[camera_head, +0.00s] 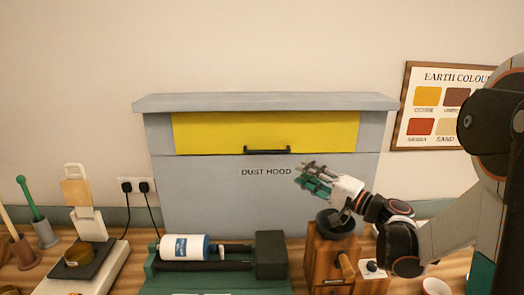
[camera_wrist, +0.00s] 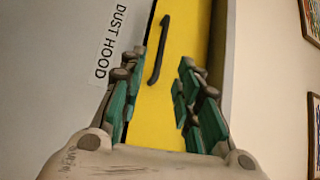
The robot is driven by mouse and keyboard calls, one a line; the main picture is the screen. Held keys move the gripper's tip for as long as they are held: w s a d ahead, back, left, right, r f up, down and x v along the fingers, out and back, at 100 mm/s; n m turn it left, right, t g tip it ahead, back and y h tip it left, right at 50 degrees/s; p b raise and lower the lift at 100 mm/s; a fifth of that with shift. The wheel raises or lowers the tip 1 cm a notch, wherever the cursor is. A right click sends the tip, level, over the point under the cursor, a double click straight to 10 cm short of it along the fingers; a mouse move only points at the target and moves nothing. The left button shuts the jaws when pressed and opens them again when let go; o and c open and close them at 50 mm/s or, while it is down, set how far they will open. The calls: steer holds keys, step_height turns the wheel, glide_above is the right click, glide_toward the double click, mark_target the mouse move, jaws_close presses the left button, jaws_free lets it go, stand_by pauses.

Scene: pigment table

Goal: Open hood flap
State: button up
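The dust hood (camera_head: 200,187) is a large grey box standing against the wall at the back of the table. Its yellow flap (camera_head: 215,134) is shut in the upper front, with a black bar handle (camera_head: 267,151) at its lower edge. My gripper (camera_head: 306,172) is in front of the hood, to the right of and a little below the handle. In the wrist view the yellow flap (camera_wrist: 158,120) fills the space between the green fingers, and the handle (camera_wrist: 159,48) shows beyond the fingertips. The fingers (camera_wrist: 162,72) are apart, with nothing held between them.
A roller machine (camera_head: 215,268) with a white jar lies below the hood. A wooden grinder (camera_head: 325,258) stands below my gripper. A scale (camera_head: 85,255) and a green pestle (camera_head: 30,205) are at left. An earth colours chart (camera_head: 430,105) hangs at right.

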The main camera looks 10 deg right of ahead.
mark_target(270, 152)
steer(key=x, duration=0.4)
steer(key=b+x, duration=0.1)
steer(key=x, duration=0.8)
steer(key=shift+w+d+r, duration=0.2)
steer(key=shift+w+r, duration=0.1)
jaws_close()
